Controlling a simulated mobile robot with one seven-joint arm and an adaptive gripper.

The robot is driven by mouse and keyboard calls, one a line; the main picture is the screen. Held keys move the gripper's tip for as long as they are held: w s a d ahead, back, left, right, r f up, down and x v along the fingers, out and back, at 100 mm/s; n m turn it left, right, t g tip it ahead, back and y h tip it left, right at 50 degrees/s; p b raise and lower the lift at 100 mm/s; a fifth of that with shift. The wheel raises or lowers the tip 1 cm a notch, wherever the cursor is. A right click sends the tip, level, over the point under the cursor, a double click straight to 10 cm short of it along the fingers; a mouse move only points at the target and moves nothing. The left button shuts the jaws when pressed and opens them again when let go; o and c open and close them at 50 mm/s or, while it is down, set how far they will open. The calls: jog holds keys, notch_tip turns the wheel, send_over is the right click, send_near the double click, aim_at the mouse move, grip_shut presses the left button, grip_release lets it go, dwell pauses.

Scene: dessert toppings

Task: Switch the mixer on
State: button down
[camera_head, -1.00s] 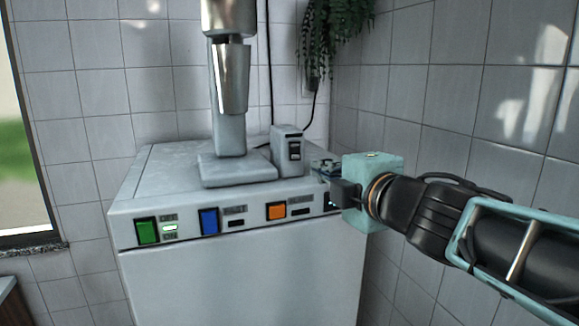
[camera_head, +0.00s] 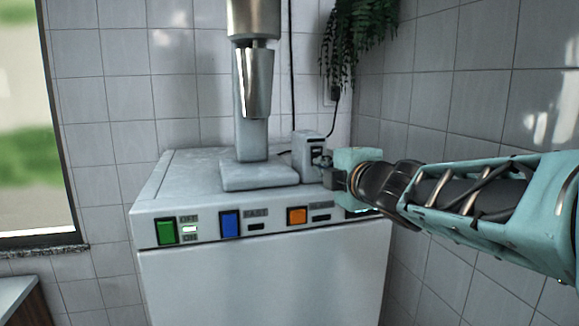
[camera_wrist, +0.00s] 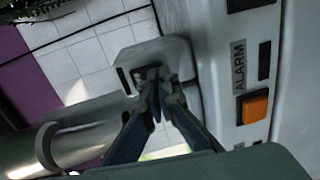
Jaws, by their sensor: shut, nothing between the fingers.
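The mixer (camera_head: 252,140) is a metal cup and column on a grey foot, on top of a white cabinet (camera_head: 260,270). A small grey box (camera_head: 305,148) with a dark rocker switch on its front stands at the right of the foot. My gripper (camera_head: 322,168) is shut and empty, its fingertips at the front of this box and partly hiding the switch. In the wrist view the closed fingertips (camera_wrist: 153,72) overlap the box (camera_wrist: 168,52); I cannot tell whether they touch the switch. The mixer's metal cylinder (camera_wrist: 80,135) lies at left there.
A tiled wall (camera_head: 470,100) stands close on the right. A cable and a hanging plant (camera_head: 362,40) are behind.

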jog(key=shift+w+a+f+b, duration=0.1)
jog(key=shift+w+f+b, duration=0.2)
jog(key=shift+b, duration=0.15)
jog(key=shift+r, duration=0.25)
